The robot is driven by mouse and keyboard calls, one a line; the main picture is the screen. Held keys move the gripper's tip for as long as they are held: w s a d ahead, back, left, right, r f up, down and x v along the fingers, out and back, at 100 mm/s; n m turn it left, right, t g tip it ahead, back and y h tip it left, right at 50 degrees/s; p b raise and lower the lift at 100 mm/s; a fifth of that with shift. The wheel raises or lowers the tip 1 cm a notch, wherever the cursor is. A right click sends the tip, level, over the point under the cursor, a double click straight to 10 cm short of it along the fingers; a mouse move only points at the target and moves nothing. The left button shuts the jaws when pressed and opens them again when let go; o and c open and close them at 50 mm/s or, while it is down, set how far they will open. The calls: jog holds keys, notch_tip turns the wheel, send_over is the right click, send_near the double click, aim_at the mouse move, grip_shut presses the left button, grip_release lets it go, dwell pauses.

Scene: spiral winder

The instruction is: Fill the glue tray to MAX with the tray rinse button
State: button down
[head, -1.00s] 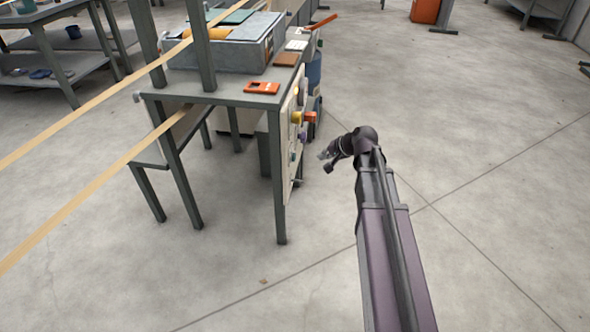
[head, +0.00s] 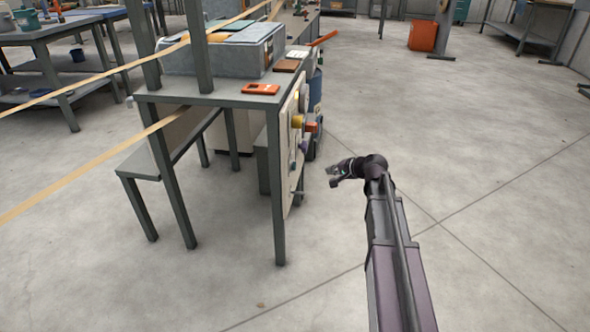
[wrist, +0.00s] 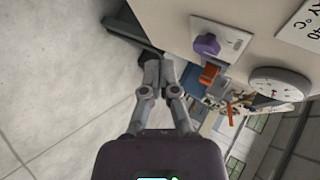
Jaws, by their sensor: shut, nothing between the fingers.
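The control panel (head: 290,155) is the cream side of the grey bench and is seen nearly edge-on in the head view. In the wrist view the panel (wrist: 180,20) fills the upper right, with a purple knob (wrist: 207,44) on a white plate, an orange part (wrist: 209,73) and a round white dial (wrist: 279,87). I cannot tell which control is the tray rinse button. The glue tray and a MAX mark cannot be made out. My gripper (wrist: 160,56) is shut and empty, below and left of the purple knob. In the head view my gripper (head: 333,174) is right of the panel, apart from it.
The grey bench (head: 215,95) carries a grey box (head: 225,55) and an orange object (head: 260,89). Tan strips (head: 85,180) run to the left. Open concrete floor lies right of the bench. An orange bin (head: 422,36) stands far back.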

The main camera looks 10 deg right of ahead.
aim_at(294, 166)
jog(key=shift+a, duration=0.15)
jog(key=w+a, duration=0.2)
jog(key=a, duration=0.6)
jog(key=shift+w, duration=0.35)
jog(key=shift+w+a, duration=0.25)
jog(key=shift+a, duration=0.6)
dwell(3.3)
jog(key=shift+d, duration=0.1)
dwell(2.1)
jog(key=shift+s+d, duration=0.25)
jog(key=shift+d, duration=0.45)
